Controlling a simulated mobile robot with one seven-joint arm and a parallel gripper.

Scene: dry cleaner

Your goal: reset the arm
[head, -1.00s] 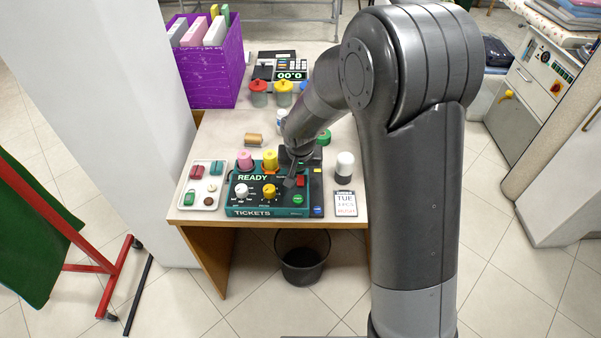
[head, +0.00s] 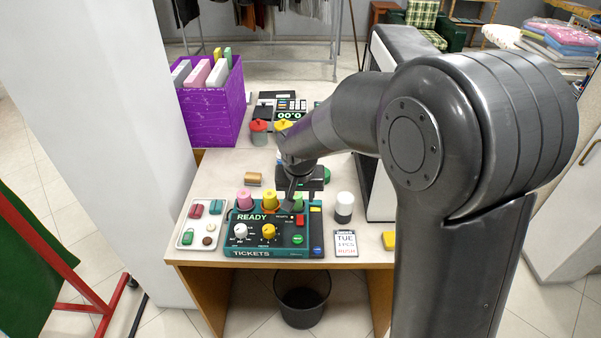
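My gripper (head: 291,197) is above the back right part of the ticket machine on the desk, in the head view. Its fingers look dark and thin and point down; I cannot tell whether they are open or shut, or whether they touch anything. The ticket machine (head: 252,253) is a dark green box marked READY and TICKETS, with white and yellow knobs and red, green and blue buttons. My arm comes in from the right and hides part of the desk's back right.
On the desk (head: 185,251) are a white tray (head: 184,238) of small items, a white-capped jar (head: 344,206), a date card (head: 345,243), a yellow block (head: 388,240) and a cash register (head: 289,106). A purple box (head: 221,113) stands at the back left. A bin (head: 303,300) stands below.

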